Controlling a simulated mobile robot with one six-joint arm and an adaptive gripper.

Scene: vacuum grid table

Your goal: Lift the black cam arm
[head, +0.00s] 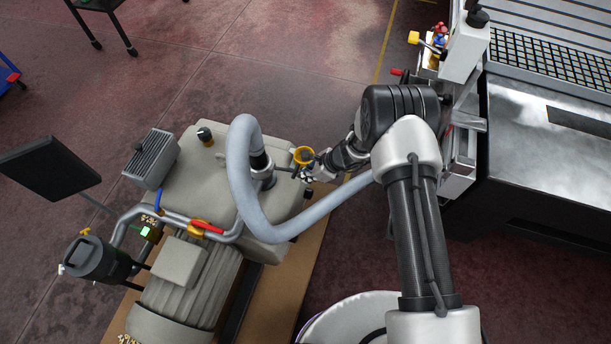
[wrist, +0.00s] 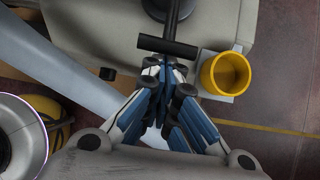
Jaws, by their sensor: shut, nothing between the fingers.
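The black cam arm (wrist: 167,46) shows in the wrist view as a dark T-shaped bar. Its stem runs up to a dark round fitting (wrist: 168,8) at the top edge. My gripper (wrist: 165,66) is shut and empty, its fingertips just below the bar in the picture. I cannot tell whether they touch it. In the head view my gripper (head: 308,174) is at the right side of the hose coupling (head: 262,172) on the beige pump (head: 205,160). The cam arm is too small there to make out clearly.
A thick grey hose (head: 238,170) loops beside my gripper. The grid table (head: 550,60) stands at the right. Open floor lies behind.

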